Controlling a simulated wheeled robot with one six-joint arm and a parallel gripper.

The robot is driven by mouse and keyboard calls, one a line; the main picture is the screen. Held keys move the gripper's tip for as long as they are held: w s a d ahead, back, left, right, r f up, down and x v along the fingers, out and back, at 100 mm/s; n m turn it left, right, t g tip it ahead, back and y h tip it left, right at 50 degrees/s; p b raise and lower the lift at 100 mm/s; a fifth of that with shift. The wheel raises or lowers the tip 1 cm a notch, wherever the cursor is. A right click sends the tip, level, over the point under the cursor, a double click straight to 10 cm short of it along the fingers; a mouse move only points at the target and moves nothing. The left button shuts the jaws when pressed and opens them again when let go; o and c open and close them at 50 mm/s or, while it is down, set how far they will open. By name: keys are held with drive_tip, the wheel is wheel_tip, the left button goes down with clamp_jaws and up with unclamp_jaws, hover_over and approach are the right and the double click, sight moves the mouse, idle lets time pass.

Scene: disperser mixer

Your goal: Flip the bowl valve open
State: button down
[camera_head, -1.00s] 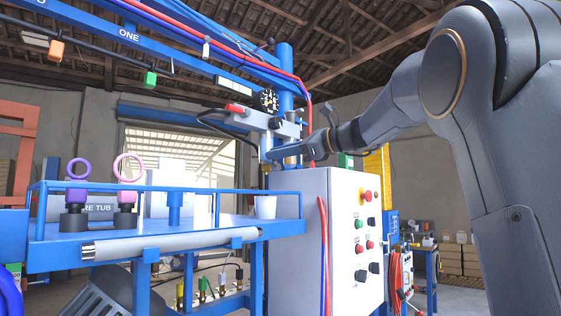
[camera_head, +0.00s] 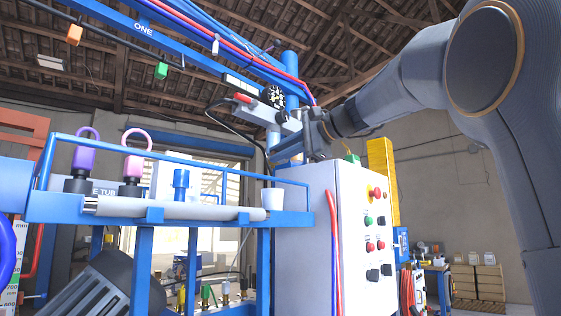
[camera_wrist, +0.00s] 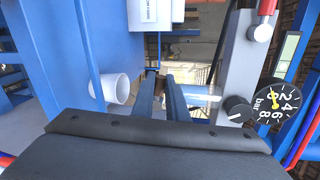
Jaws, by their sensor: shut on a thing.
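My gripper (camera_wrist: 160,88) reaches forward in the wrist view with its two dark fingers close together. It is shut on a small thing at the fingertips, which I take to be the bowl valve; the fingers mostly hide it. A pale cylinder, probably the bowl (camera_wrist: 200,90), runs from the grey regulator block (camera_wrist: 240,65) toward the fingers. In the head view my gripper (camera_head: 280,155) is just below the grey block (camera_head: 258,112), beside the blue post. The valve cannot be made out there.
A pressure gauge (camera_wrist: 273,100) and black knob (camera_wrist: 237,109) sit close on the right. A white cup (camera_wrist: 117,88) stands on the blue shelf at left. The control cabinet (camera_head: 307,240) stands below my gripper. Blue rails (camera_head: 160,150) edge the shelf.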

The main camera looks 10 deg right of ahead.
drive_tip(key=shift+f+n+h+b, duration=0.3)
drive_tip(key=shift+f+n+b, duration=0.05)
drive_tip(key=shift+n+b, duration=0.4)
drive_tip(key=c, duration=1.7)
unclamp_jaws()
drive_tip(key=shift+c, duration=0.2)
drive_tip(key=shift+s, duration=0.1)
drive_tip(key=b+v, duration=0.1)
drive_tip(key=v, duration=0.6)
drive_tip(key=shift+s+d, duration=0.15)
drive_tip(key=shift+s, duration=0.15)
drive_tip(key=shift+f, duration=0.1)
